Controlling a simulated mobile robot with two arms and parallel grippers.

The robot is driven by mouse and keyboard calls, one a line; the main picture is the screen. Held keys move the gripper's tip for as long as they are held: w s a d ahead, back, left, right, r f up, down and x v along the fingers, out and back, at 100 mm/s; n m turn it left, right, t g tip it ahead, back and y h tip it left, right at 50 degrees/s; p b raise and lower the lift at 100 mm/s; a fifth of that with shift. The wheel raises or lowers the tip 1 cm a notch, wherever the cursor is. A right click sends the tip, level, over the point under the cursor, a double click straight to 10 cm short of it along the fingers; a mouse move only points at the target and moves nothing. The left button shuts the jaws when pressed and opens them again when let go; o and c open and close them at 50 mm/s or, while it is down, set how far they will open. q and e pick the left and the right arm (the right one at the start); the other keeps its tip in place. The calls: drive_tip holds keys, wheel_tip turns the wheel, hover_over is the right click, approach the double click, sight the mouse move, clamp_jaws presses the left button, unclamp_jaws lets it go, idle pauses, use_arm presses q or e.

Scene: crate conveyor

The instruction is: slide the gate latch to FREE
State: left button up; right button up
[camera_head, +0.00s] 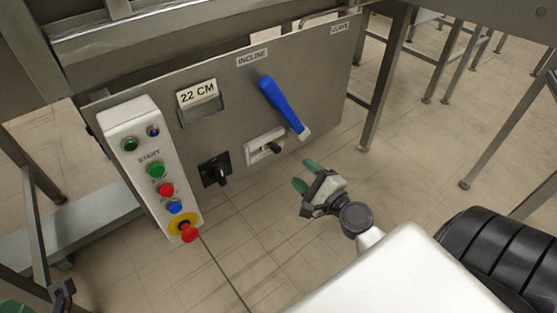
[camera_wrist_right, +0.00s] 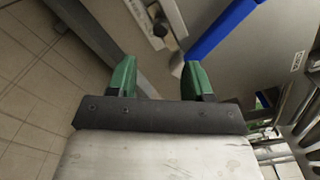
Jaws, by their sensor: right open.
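The gate latch (camera_head: 265,147) is a white slotted plate with a small dark knob, low on the grey control panel. I cannot read any FREE marking on it. It also seems to show at the top of the right wrist view (camera_wrist_right: 145,14), with its dark knob. My right gripper (camera_head: 306,174) is open and empty, below and to the right of the latch, apart from it. Its two green fingers (camera_wrist_right: 158,72) show spread in the right wrist view. A green piece (camera_head: 15,306) at the bottom left corner may be my left gripper; its jaws are not clear.
A blue lever (camera_head: 279,102) under the INCLINE label slants down close to the latch's right; it also shows in the right wrist view (camera_wrist_right: 222,28). A black rotary switch (camera_head: 215,171) is left of the latch. A white button box (camera_head: 128,119) stands further left. Metal legs (camera_head: 385,80) stand right.

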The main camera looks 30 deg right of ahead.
sight(279, 151)
drive_tip(key=w, duration=0.3)
drive_tip(key=w+p, duration=0.1)
drive_tip(key=w, duration=0.6)
drive_tip(key=shift+w+a, duration=0.25)
drive_tip(key=shift+a, duration=0.15)
clamp_jaws()
